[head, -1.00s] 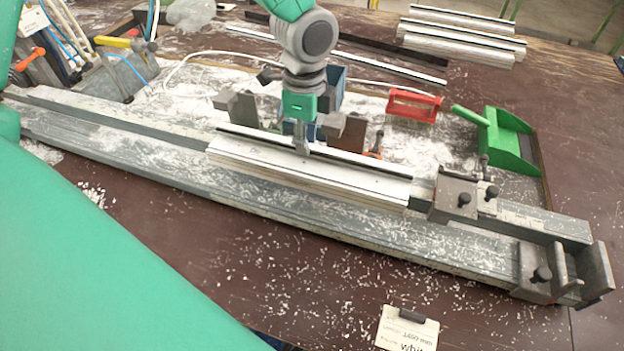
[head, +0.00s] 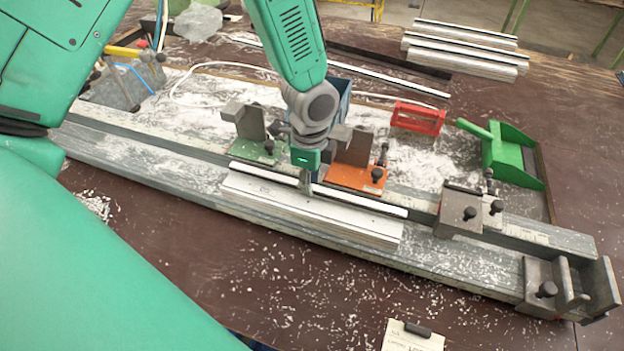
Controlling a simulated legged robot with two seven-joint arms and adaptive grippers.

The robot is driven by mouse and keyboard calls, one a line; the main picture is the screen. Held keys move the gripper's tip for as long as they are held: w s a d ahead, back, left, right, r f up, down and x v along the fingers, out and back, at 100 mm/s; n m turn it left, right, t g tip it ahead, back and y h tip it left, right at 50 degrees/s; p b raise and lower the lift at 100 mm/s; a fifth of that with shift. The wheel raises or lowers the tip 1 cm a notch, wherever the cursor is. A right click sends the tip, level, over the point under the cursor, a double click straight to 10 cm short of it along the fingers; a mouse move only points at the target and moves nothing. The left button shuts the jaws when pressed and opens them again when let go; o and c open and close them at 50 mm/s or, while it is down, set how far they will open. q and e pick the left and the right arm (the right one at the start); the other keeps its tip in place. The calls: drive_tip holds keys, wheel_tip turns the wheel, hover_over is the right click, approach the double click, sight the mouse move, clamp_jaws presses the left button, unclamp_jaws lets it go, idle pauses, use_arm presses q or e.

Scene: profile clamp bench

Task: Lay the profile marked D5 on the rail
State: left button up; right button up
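A long pale silver profile (head: 350,220) lies along the long grey rail (head: 150,165), over its middle part. I cannot tell whether it rests on the rail or hangs just above it. No D5 mark can be read on it. My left gripper (head: 305,186) reaches down from above and is shut on the profile's upper rib near its middle. Several other silver profiles (head: 465,55) lie at the back right. My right gripper is not in view.
Behind the rail stand a green-based clamp (head: 250,130), an orange-based clamp (head: 352,170), a blue bin (head: 340,95), a red holder (head: 418,118) and a green dustpan (head: 510,155). Grey stops (head: 460,210) sit on the rail's right part. Shavings cover the bench.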

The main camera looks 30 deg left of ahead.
use_arm(q)
drive_tip(key=shift+o, duration=0.8)
drive_tip(key=shift+a, duration=0.15)
drive_tip(key=shift+w+d+r, duration=0.1)
drive_tip(key=shift+d+r, duration=0.2)
drive_tip(key=shift+d, duration=0.15)
drive_tip(key=r, duration=0.4)
drive_tip(key=shift+d+r, duration=0.2)
wheel_tip(320, 180, up, 7)
drive_tip(key=shift+a+r, duration=0.15)
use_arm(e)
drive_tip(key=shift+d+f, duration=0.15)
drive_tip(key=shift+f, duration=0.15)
use_arm(q)
drive_tip(key=shift+a, duration=0.15)
